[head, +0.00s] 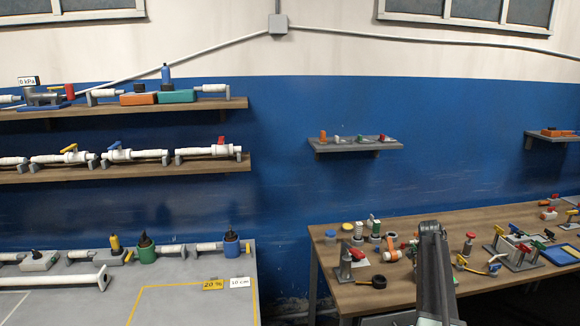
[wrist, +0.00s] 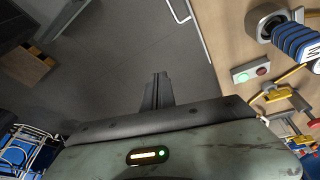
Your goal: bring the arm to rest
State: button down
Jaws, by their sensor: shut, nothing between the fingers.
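My gripper (wrist: 158,76) shows in the wrist view as two narrow dark fingers close together at the middle, with nothing between them. Grey floor lies beyond the fingertips, and the wooden bench (wrist: 232,50) is to their right, apart from them. In the head view my grey arm (head: 434,270) rises from the bottom edge in front of the right bench (head: 330,290). The fingers cannot be made out in that view.
Valves and small fittings crowd the right bench. A grey bench (head: 190,285) with pipe parts stands at the left, below two wooden shelves (head: 200,107) of pipework. A small shelf (head: 345,146) hangs on the blue wall. Floor shows between the benches.

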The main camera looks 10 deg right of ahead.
jog(key=s+a+f+n+t+y, duration=0.15)
jog(key=a+n, duration=0.85)
jog(key=a, duration=1.5)
jog(key=s+a+n, duration=0.5)
jog(key=a, duration=0.6)
jog(key=s+a+n+y, duration=0.1)
jog(key=s+a+n, duration=0.5)
jog(key=a, duration=0.6)
jog(key=shift+f+n+b, duration=0.25)
jog(key=shift+n+b, duration=0.05)
jog(key=shift+b, duration=0.05)
jog(key=shift+t+y, duration=0.25)
